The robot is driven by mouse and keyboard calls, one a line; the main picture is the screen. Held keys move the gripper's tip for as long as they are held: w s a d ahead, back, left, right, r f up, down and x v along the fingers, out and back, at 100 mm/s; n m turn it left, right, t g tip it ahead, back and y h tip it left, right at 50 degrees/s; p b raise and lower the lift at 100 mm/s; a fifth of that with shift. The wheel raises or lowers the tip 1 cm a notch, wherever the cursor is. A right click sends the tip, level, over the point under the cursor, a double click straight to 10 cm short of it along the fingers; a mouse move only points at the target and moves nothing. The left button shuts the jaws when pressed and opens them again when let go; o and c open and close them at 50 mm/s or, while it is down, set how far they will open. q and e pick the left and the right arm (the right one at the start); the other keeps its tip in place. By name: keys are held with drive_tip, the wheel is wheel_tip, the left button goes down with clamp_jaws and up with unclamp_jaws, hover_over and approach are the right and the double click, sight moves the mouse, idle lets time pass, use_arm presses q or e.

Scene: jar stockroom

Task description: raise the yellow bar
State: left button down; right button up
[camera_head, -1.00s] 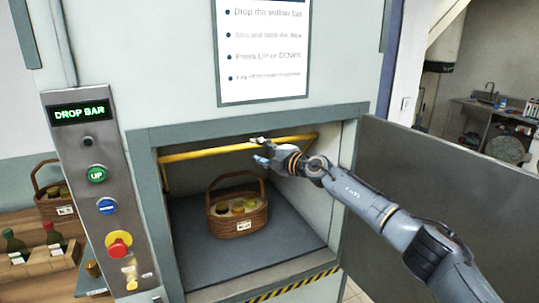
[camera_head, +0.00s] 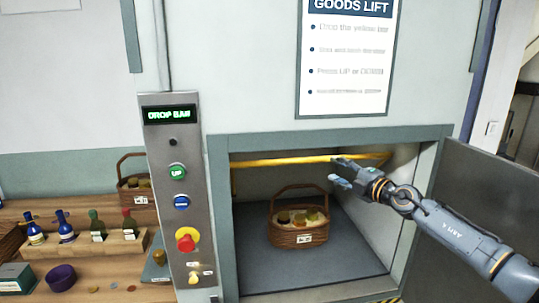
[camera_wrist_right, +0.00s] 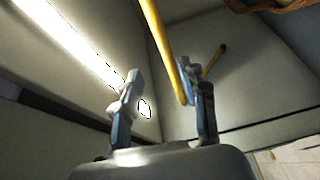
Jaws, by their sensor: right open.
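The yellow bar (camera_head: 268,162) runs across the upper part of the lift opening (camera_head: 330,139). My right gripper (camera_head: 336,171) reaches in from the right, open and empty, with its fingertips at and just under the bar. In the right wrist view the bar (camera_wrist_right: 168,45) slants down to the inner side of the right-hand finger of the gripper (camera_wrist_right: 165,92). I cannot tell whether it lies between the fingers or behind them. A short yellow piece (camera_wrist_right: 214,61) shows behind that finger. My left gripper is out of view.
A wicker basket (camera_head: 299,236) with jars stands on the lift floor (camera_head: 340,268) below the bar. A control panel (camera_head: 172,222) stands left of the opening; its display (camera_head: 170,115) reads DROP BAR. A grey door (camera_head: 490,190) stands open at right. Bottles (camera_head: 66,228) stand on a shelf at left.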

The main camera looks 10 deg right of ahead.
drive_tip(key=s+a+f+m+t+h, duration=0.2)
drive_tip(key=s+a+f+m+h, duration=0.2)
drive_tip(key=s+a+f+m, duration=0.85)
drive_tip(key=s+d+f+m+g+h, duration=0.2)
drive_tip(key=s+f+m+g+h, duration=0.4)
drive_tip(key=s+f, duration=1.2)
drive_tip(key=s+f+m+g+y, duration=0.3)
drive_tip(key=s+g, duration=0.6)
drive_tip(key=s, duration=1.2)
wheel_tip(320, 180, down, 31)
drive_tip(key=n+g+b, duration=0.1)
drive_tip(key=n+b, duration=0.1)
drive_tip(key=b, duration=0.3)
drive_tip(key=s+d+f+b, duration=0.1)
drive_tip(key=s+f+b, duration=0.1)
drive_tip(key=s+f, duration=0.7)
drive_tip(key=s+d+f+g+b, duration=0.1)
drive_tip(key=s+f+b, duration=0.1)
drive_tip(key=s+f, duration=0.6)
wheel_tip(320, 180, down, 4)
drive_tip(key=shift+s+d+r, duration=0.1)
drive_tip(key=shift+s+d, duration=0.15)
drive_tip(key=shift+s, duration=0.1)
